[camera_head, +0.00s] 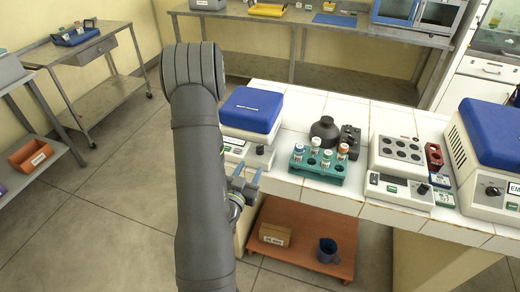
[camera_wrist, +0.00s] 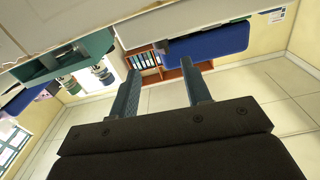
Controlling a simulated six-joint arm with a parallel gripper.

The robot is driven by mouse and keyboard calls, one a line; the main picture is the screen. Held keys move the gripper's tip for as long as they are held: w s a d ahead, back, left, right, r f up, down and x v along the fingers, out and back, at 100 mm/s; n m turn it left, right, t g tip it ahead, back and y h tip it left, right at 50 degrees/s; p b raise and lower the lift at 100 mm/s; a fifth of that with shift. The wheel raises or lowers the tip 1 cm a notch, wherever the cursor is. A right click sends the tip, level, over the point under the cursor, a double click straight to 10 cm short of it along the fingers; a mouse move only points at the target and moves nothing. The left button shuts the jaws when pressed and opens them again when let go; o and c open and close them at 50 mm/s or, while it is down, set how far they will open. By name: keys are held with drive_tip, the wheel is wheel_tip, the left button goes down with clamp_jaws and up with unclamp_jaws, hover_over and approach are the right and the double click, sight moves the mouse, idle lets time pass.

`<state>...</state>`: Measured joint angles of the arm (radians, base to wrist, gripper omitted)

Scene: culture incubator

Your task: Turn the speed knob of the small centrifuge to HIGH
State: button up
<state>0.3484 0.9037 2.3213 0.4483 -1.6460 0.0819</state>
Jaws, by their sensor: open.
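A small white centrifuge with a blue lid (camera_head: 252,108) stands at the left end of the white tiled bench. Its dark speed knob (camera_head: 260,150) is on the front panel, beside a small display. The knob's setting is too small to read. My gripper (camera_head: 248,173) is just in front of and below this panel, apart from the knob. In the wrist view my gripper (camera_wrist: 160,56) is open, with nothing between its two fingers. My arm partly hides the centrifuge's left side.
A green tube rack (camera_head: 317,167) with capped tubes stands right of the centrifuge, near the bench's front edge. A heating block (camera_head: 399,152) and a larger blue-lidded machine (camera_head: 492,135) stand farther right. An orange-brown shelf (camera_head: 302,240) is below.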

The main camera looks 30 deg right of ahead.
sight(258, 152)
drive_tip(key=x, duration=1)
drive_tip(key=shift+w+d, duration=0.15)
drive_tip(key=shift+w, duration=0.05)
drive_tip(key=c, duration=0.9)
